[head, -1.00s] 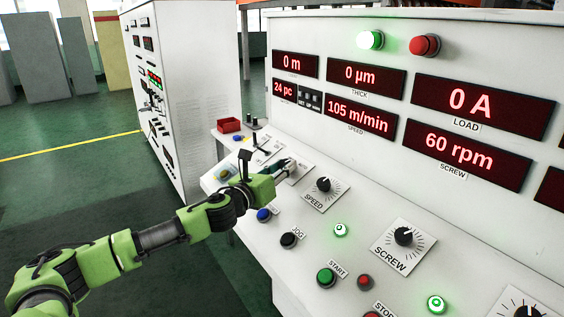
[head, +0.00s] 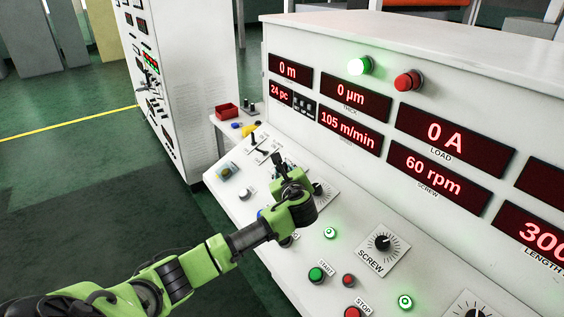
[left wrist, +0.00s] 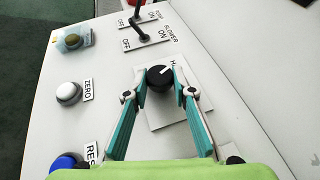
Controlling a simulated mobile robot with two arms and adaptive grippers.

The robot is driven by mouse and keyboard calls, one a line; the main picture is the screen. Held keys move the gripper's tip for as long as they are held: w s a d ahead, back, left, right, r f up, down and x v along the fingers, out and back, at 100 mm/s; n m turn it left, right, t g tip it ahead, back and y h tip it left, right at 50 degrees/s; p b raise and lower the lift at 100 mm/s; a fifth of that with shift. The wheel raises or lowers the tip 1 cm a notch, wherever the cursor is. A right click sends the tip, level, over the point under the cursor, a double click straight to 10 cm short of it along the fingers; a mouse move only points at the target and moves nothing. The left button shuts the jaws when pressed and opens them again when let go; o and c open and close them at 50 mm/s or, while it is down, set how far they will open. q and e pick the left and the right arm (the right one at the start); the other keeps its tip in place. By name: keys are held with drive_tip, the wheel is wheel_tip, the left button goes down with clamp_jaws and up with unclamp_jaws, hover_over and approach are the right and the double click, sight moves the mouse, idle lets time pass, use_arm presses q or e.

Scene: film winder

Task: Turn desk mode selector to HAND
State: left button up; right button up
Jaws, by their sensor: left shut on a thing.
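The mode selector is a black round knob (left wrist: 159,78) on a white plate (left wrist: 160,115), shown in the left wrist view. A white mark on its top points up and right, toward a partly hidden label starting with "H". My left gripper (left wrist: 161,74) has one teal finger on each side of the knob and is shut on it. In the head view my left gripper (head: 279,163) is over the sloped desk, left of the SPEED dial (head: 320,192), and it hides the selector. My right gripper is in neither view.
In the left wrist view, two toggle levers (left wrist: 143,36) stand beyond the knob. A white ZERO button (left wrist: 68,93), a blue button (left wrist: 67,162) and a covered button (left wrist: 73,41) lie to the left. The upright display panel (head: 400,115) rises behind the desk.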

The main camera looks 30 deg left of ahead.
use_arm(q)
drive_tip(key=shift+n+g+p, duration=0.4)
drive_tip(key=shift+n+g, duration=0.1)
drive_tip(key=shift+y, duration=0.3)
drive_tip(key=o, duration=1)
drive_tip(key=shift+o, duration=0.5)
drive_tip(key=shift+w+f, duration=0.1)
drive_tip(key=shift+w, duration=0.05)
drive_tip(key=shift+d, duration=0.15)
drive_tip(key=v, duration=1.1)
drive_tip(key=shift+s+d+r, duration=0.2)
drive_tip(key=shift+s+r, duration=0.05)
drive_tip(key=shift+s, duration=0.05)
